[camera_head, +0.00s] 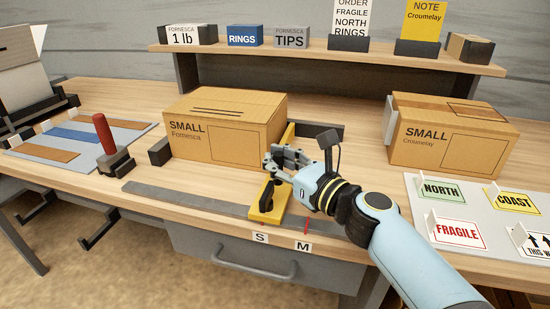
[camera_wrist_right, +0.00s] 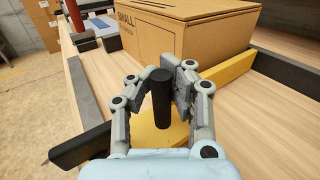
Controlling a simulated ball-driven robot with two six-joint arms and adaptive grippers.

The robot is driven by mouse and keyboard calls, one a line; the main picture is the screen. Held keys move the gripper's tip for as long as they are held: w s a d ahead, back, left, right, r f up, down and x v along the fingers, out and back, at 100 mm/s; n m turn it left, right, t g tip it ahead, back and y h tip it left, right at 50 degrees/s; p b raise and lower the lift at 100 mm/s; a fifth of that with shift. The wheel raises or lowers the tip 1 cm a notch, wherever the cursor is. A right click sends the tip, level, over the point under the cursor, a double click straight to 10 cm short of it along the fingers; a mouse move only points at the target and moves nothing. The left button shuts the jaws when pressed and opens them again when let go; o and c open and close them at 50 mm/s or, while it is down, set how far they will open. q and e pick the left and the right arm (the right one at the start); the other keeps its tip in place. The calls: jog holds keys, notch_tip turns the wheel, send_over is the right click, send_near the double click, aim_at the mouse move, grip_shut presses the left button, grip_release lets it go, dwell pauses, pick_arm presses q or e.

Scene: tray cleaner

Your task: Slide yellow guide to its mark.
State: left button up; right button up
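The yellow guide (camera_head: 262,215) is a flat bar lying across the dark rail (camera_head: 185,199) at the bench front, its front end above the "S" label (camera_head: 260,238). A short red line (camera_head: 306,226) lies to its right, above the "M" label (camera_head: 303,246). In the right wrist view the guide (camera_wrist_right: 155,138) carries an upright black handle (camera_wrist_right: 161,100). My right gripper (camera_wrist_right: 155,88) has its fingers on both sides of this handle. A gap shows at the left finger; the right finger is close, contact unclear. My left gripper is in neither view.
Another small box (camera_head: 453,135) stands at right, behind a label board (camera_head: 480,215). A red-handled tool (camera_head: 104,133) stands at left.

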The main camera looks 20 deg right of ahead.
jog(key=o, duration=0.7)
jog(key=shift+s+a, duration=0.15)
jog(key=shift+s, duration=0.05)
jog(key=v, duration=1.2)
jog(key=shift+f, duration=0.1)
